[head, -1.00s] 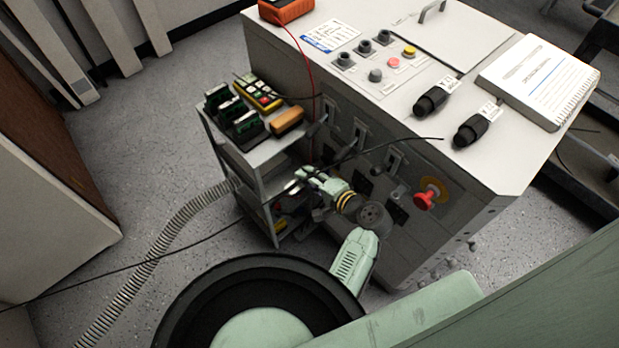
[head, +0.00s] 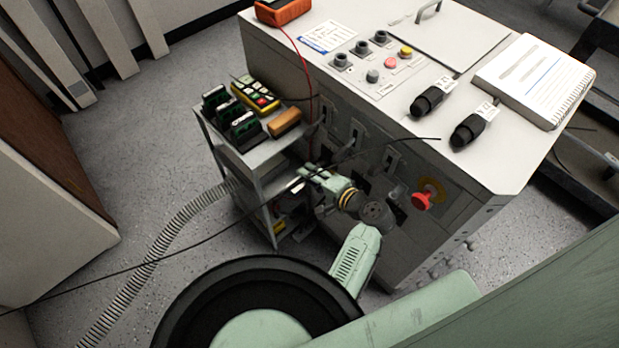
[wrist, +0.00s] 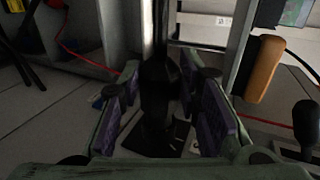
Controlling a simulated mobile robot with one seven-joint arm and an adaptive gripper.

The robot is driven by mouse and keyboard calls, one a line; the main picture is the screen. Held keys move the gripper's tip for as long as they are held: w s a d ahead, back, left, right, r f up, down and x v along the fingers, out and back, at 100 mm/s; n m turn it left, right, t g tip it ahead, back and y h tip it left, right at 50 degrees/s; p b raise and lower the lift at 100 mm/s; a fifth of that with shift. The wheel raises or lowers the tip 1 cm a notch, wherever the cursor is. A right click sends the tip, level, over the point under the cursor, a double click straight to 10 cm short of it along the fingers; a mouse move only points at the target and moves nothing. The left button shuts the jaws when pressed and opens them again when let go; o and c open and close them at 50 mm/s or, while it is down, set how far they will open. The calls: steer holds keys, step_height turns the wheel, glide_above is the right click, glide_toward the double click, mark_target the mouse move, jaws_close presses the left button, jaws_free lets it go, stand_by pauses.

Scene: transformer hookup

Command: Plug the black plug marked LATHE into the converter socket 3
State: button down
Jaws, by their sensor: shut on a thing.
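My gripper (wrist: 165,105) is shut on a black plug (wrist: 158,88), which sits between the purple finger pads in the wrist view. A dark cable runs up from it. Its marking cannot be read. The plug's lower end is over a dark square plate (wrist: 160,145) on a grey panel; I cannot tell whether it is seated. In the head view my gripper (head: 312,178) is at the front of the grey converter cabinet (head: 440,225), low and beside the cart. The fingers and arm hide most of the socket there, and no socket number is legible.
Two black plugs (head: 430,100) with white tags lie on the cabinet top near a notebook (head: 535,75). A red stop button (head: 422,200) juts from the front. A shelf cart (head: 262,155) with tools stands left. A long black cable (head: 165,253) crosses the floor area.

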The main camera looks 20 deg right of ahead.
steer(key=shift+w+d, duration=0.3)
steer(key=shift+d, duration=0.5)
steer(key=shift+d+r, duration=0.15)
steer(key=c, duration=1.1)
jaws_free()
steer(key=shift+w+r, duration=0.1)
